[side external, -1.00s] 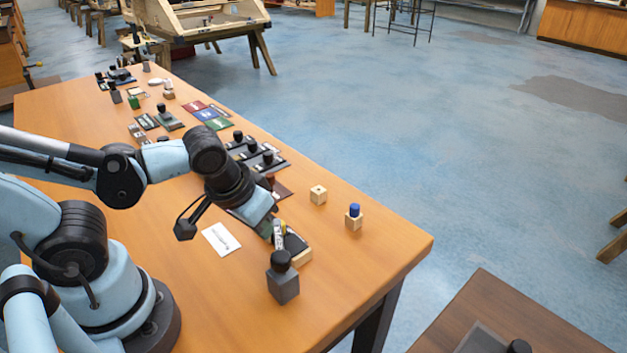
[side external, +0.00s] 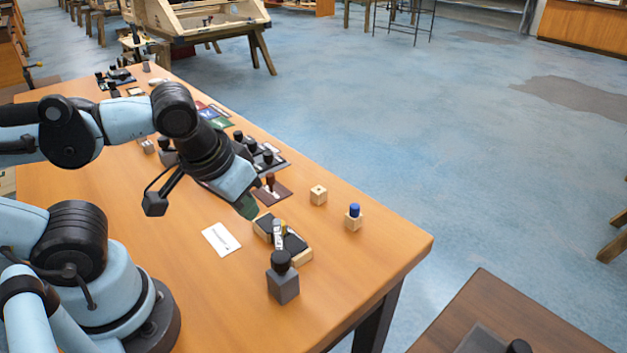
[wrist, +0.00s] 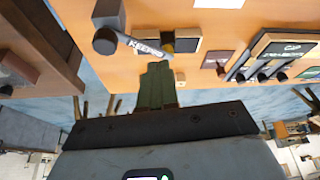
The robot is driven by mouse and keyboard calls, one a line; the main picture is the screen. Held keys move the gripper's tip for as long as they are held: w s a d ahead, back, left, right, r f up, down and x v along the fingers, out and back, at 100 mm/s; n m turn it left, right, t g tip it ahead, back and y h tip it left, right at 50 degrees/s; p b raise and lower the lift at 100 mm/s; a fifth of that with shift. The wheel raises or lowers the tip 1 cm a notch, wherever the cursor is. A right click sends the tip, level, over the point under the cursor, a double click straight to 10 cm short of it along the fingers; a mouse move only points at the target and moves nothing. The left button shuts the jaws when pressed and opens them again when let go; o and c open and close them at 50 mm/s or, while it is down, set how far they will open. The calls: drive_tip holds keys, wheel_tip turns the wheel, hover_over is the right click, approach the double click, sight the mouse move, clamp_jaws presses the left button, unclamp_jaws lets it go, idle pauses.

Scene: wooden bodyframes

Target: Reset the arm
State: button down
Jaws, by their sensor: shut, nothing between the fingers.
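My gripper (side external: 247,208) hangs above the wooden table in the side external view, tilted down and to the right. Its green fingers (wrist: 155,85) are together and empty in the wrist view. An ink pad in a wooden case (side external: 296,246) lies on the table below and to the right of the fingertips, apart from them. A small light roller-like piece with lettering (side external: 278,235) rests on or against the pad; it also shows in the wrist view (wrist: 143,46). A white card (side external: 221,239) lies below the gripper.
A dark bottle with a black cap (side external: 283,278) stands near the front edge. A plain wooden block (side external: 318,195) and a blue-topped block (side external: 354,217) stand to the right. Black-knobbed stamps in a tray (side external: 268,157) and a dark red pad with a stamp (side external: 271,190) lie behind the gripper.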

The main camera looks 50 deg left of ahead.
drive_tip(key=w+a+m+t, duration=0.2)
drive_tip(key=w, duration=0.4)
drive_tip(key=shift+w+a+r+t+h, duration=0.25)
drive_tip(key=shift+a+r+t+h, duration=0.05)
drive_tip(key=shift+h, duration=0.1)
idle(0.7)
